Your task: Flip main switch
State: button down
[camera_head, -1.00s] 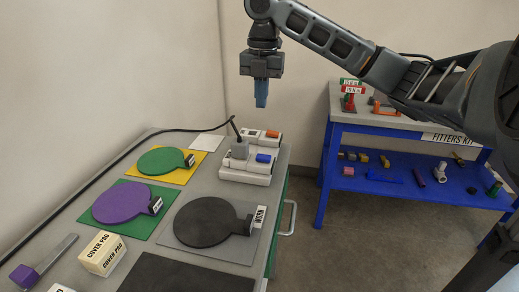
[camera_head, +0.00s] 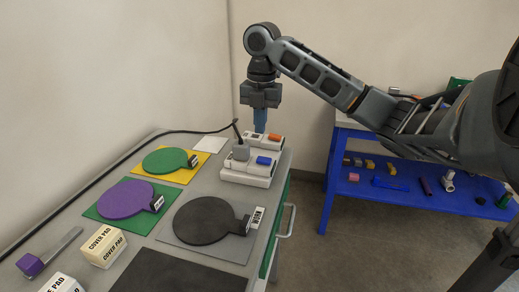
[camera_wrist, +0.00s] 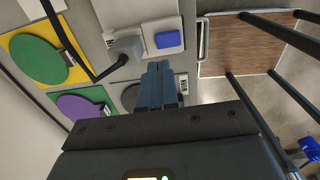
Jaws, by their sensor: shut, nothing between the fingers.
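Two white switch boxes stand at the far right corner of the grey cart top. The rear box (camera_head: 250,138) carries an orange rocker (camera_head: 274,137). The front box (camera_head: 245,178) carries a blue rocker (camera_head: 264,161) and a grey plug (camera_head: 240,152) with a black cable; the blue rocker also shows in the wrist view (camera_wrist: 168,39). Which rocker is the main switch I cannot tell. My gripper (camera_head: 260,129) points down with its blue fingers shut and empty, over the rear box just left of the orange rocker. Whether the tips touch the box is not clear.
Green (camera_head: 165,160), purple (camera_head: 125,199) and black (camera_head: 205,220) round paddles lie on coloured mats. Cover pad boxes (camera_head: 102,247) stand at the near left. A black cable runs along the wall side. A blue table (camera_head: 400,190) stands to the right across free floor.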

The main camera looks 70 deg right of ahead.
aim_at(259, 158)
notch_tip(259, 158, down, 8)
jog(key=shift+w+f, duration=0.1)
jog(key=shift+w, duration=0.1)
dwell(0.4)
